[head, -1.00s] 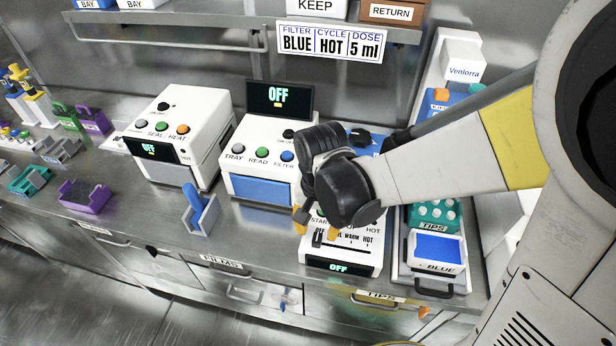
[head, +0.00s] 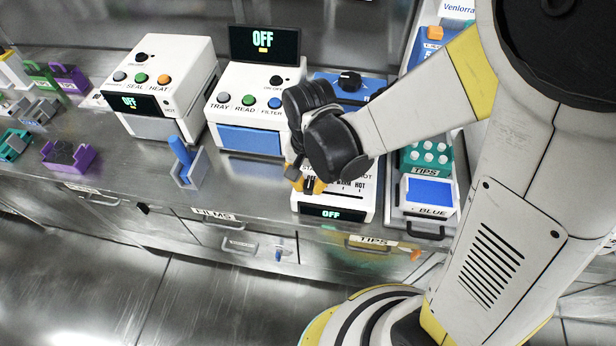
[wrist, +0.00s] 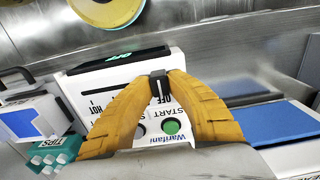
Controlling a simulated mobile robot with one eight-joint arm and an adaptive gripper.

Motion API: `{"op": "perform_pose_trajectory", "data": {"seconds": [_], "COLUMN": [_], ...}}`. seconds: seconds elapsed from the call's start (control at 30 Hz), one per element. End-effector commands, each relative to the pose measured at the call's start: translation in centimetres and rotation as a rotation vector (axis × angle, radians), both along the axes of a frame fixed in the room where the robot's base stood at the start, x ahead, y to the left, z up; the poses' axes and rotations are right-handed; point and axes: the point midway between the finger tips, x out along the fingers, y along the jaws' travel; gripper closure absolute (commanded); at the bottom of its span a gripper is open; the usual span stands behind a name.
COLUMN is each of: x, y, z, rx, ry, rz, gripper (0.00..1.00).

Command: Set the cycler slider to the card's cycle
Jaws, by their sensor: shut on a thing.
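The cycler (head: 365,208) is a white box on the bench with a dark front display reading OFF. WARM and HOT labels show along its slot. My gripper (head: 306,185) is over the left end of the slot. In the wrist view my yellow fingers (wrist: 158,84) are shut on the black slider knob (wrist: 158,76), at the OFF label. HOT is toward the other end of the slot, left in that view. A green START button (wrist: 171,127) shows between the fingers. The card is out of view now.
A tray with a blue box (head: 430,192) and a teal tips rack (head: 428,154) stands right of the cycler. A white reader (head: 222,108) with an OFF screen is behind left.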

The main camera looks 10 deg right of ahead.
Motion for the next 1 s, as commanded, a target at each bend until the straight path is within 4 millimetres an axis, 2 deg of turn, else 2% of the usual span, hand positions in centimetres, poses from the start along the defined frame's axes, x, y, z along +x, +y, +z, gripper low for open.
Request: {"op": "perform_pose_trajectory", "data": {"seconds": [0.07,0.17,0.4,0.53,0.7,0.97,1.0], "x": [-0.1,-0.6,-2.9,-3.8,-4.3,-4.3,-4.3], "y": [-0.3,-1.9,-8.1,-10.6,-11.7,-11.8,-11.8], "z": [0.0,-0.1,-0.1,-0.1,-0.1,-0.1,-0.1], "rx": [0.0,0.0,0.0,0.0,-0.001,-0.004,-0.004], "ry": [0.0,0.0,0.0,0.0,0.0,0.001,0.001], "rz": [-0.001,-0.005,-0.009,-0.006,-0.002,-0.001,-0.001], "gripper": [1.0,1.0,1.0,1.0,1.0,1.0,0.73]}}
